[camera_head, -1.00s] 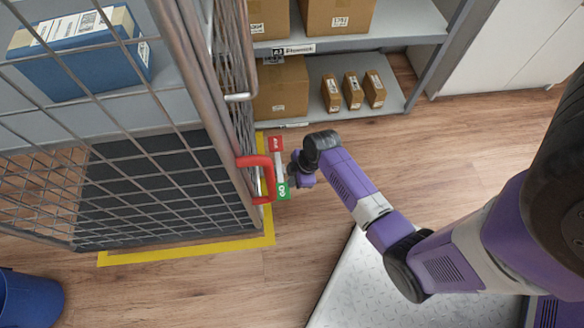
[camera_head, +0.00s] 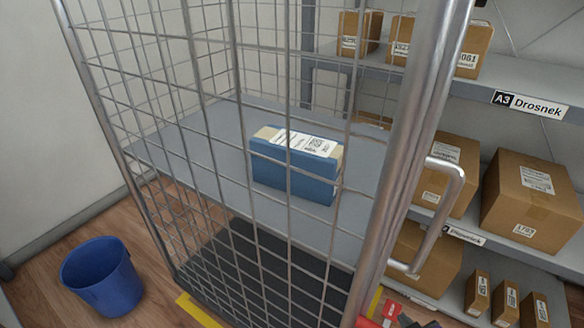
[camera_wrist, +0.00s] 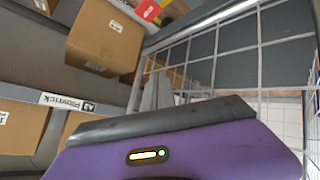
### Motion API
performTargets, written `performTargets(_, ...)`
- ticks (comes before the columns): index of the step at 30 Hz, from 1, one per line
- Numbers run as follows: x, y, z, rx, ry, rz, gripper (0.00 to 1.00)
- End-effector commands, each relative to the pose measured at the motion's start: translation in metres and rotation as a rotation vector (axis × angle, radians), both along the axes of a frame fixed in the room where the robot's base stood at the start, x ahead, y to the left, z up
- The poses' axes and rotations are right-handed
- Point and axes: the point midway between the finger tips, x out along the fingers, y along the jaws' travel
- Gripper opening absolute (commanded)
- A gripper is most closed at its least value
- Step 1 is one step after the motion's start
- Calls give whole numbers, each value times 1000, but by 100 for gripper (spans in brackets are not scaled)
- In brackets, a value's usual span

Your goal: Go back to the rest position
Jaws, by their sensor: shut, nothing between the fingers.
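My gripper (camera_wrist: 157,92) shows in the wrist view as grey fingers beyond its purple and black housing. The fingers look shut, with nothing held between them. The mesh of the roll cage (camera_wrist: 235,45) rises close behind and to the right of them. In the head view the roll cage (camera_head: 405,150) fills the middle, and a small dark part at the bottom edge, beside the red latch piece (camera_head: 390,311), may be my wrist. The rest of my arm is out of that view.
A blue parcel (camera_head: 290,172) lies on the cage's grey shelf (camera_head: 225,120). A blue bin (camera_head: 101,277) stands on the floor at left. Shelving with cartons (camera_head: 532,194) stands at right, under a Drosnek label (camera_head: 530,104). The wrist view shows a carton (camera_wrist: 105,40) near the gripper.

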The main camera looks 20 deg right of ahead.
Motion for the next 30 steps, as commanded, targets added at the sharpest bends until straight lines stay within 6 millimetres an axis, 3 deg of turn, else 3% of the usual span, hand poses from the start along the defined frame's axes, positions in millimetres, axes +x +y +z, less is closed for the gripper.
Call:
performTargets(9, -63, 81, 116, 92, -406, -16, 0)
performTargets(18, -137, 160, 218, 267, -607, 67, 0)
performTargets(24, -174, 187, 248, 318, -595, 109, 0)
performTargets(30, -210, 203, 244, 353, -497, 124, 0)
